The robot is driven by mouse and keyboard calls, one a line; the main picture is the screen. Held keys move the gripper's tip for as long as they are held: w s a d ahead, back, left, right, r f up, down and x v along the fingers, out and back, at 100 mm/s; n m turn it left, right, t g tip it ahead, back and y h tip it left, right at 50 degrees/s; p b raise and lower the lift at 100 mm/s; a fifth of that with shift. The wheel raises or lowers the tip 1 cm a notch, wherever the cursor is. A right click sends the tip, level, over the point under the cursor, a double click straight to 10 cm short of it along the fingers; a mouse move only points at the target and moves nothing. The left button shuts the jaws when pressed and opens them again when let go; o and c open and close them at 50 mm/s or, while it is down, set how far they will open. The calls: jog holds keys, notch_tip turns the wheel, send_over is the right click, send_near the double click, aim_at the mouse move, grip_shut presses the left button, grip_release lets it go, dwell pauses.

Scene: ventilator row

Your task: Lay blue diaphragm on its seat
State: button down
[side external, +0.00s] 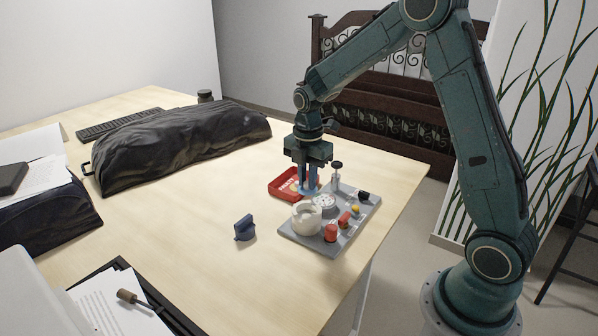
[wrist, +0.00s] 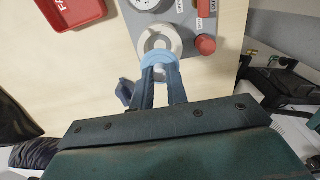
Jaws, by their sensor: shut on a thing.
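My gripper (side external: 307,188) points down and is shut on the light blue diaphragm (side external: 310,191). In the wrist view the diaphragm (wrist: 160,58) is a thin pale-blue round piece at the fingertips (wrist: 160,70). A pale disc with small holes, which looks like the seat (side external: 325,200), is on the grey plate (side external: 292,236), to the right of and below the gripper in the side view. The disc's edge shows at the top of the wrist view (wrist: 148,4). I cannot tell the diaphragm's exact height above the plate.
A cream ring-shaped part (side external: 306,219) stands on the plate, with a red cap (side external: 331,233), small labelled parts and a dark-topped post (side external: 337,168). A red tray (side external: 282,187) sits behind. A dark blue knob (side external: 244,228) lies left on clear table.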

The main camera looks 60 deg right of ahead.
aim_at(307, 192)
jog(key=shift+f, duration=2.2)
jog(key=shift+f, duration=2.05)
dwell(1.4)
jog(key=c, duration=1.3)
grip_release()
jog(key=shift+r, duration=0.1)
jog(key=shift+r, duration=3.45)
